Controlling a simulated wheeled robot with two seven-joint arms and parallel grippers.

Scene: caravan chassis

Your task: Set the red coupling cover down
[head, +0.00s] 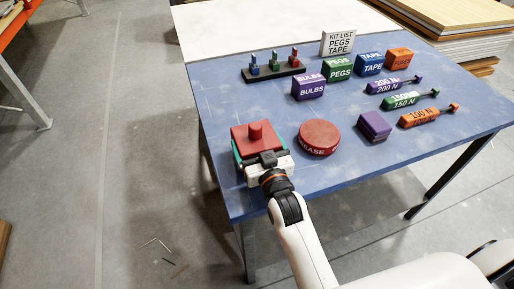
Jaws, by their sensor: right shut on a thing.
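The red coupling cover (246,138) is a square red block with a round knob on top, at the left front corner of the blue table. My right gripper (268,159) reaches it from the front and is shut on it. Teal edges show below and beside the cover; I cannot tell whether they belong to a thing under it. The gripper hides the cover's front side, and I cannot tell whether its underside touches anything. My left gripper is not in view.
A round red grease tin (319,137) stands just right of the cover, with a purple block (374,126) beyond it. Labelled boxes, torque tools and a dark peg rack (273,73) fill the back. The blue table (222,108) is clear behind the cover.

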